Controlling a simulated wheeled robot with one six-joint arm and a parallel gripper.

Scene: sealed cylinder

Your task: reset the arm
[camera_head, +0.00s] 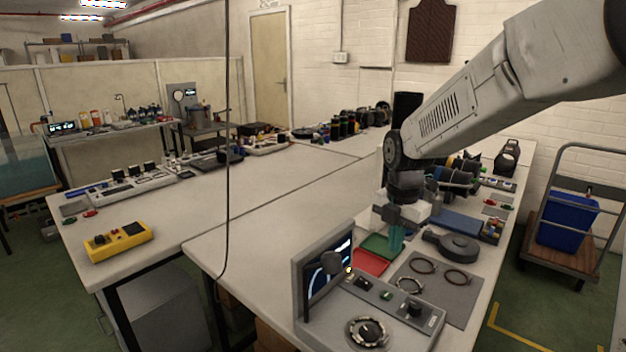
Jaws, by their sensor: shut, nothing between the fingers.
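My arm reaches in from the upper right, its white forearm sloping down to a dark wrist. My gripper (396,240) points down with teal fingers that are shut and hold nothing. It is over the right-hand workbench, in front of the green tray (376,246) in this view. I cannot tell how high the fingertips are above the bench.
A red tray (369,263) lies beside the green one. A console with a screen (328,270) stands at the near edge. A dark round device (455,246) and a grey mat (456,295) with rings lie to the right. A trolley with a blue bin (567,222) stands beyond.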

